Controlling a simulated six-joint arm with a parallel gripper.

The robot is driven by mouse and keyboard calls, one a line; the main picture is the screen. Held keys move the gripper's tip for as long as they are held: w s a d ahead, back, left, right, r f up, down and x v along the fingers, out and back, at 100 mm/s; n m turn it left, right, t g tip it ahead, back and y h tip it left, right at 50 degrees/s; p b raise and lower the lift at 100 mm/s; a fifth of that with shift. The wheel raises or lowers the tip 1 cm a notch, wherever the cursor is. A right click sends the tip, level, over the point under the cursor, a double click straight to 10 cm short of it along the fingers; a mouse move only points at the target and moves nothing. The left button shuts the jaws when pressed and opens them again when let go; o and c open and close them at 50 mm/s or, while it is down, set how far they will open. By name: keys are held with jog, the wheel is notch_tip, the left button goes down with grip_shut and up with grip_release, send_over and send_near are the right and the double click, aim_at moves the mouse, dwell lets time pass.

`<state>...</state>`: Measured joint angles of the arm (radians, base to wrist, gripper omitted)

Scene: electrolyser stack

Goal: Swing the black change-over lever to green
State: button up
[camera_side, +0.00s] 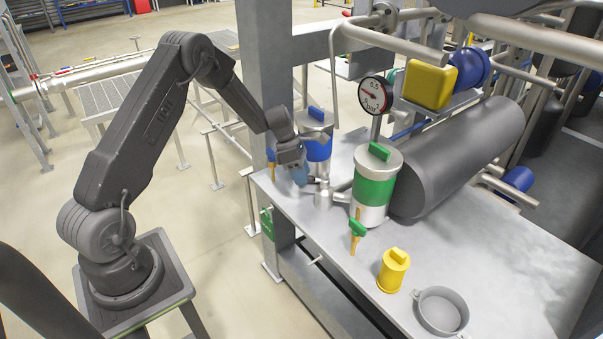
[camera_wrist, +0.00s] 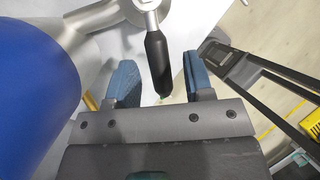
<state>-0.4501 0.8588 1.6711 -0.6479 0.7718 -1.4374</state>
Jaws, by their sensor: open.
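The black change-over lever (camera_wrist: 155,60) hangs from a round metal hub (camera_wrist: 146,5) at the top of the wrist view. Its handle end lies between the two blue fingers of my gripper (camera_wrist: 160,76), with a visible gap on each side. My gripper is open. The lever is hard to make out there. The blue canister also fills the left of the wrist view (camera_wrist: 30,90).
A pressure gauge (camera_side: 374,95) stands behind the green canister. A steel post (camera_side: 265,60) stands close to my arm.

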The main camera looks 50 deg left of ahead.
jog(key=shift+c, duration=0.3)
grip_shut()
dwell(0.4)
jog(key=s+d+n+t+y, duration=0.2)
jog(key=d+n, duration=0.4)
jog(key=n, duration=0.5)
jog(key=shift+d+n+t+y, duration=0.2)
jog(key=shift+n+t+y, duration=0.2)
jog(key=shift+t+y, duration=0.3)
dwell(0.3)
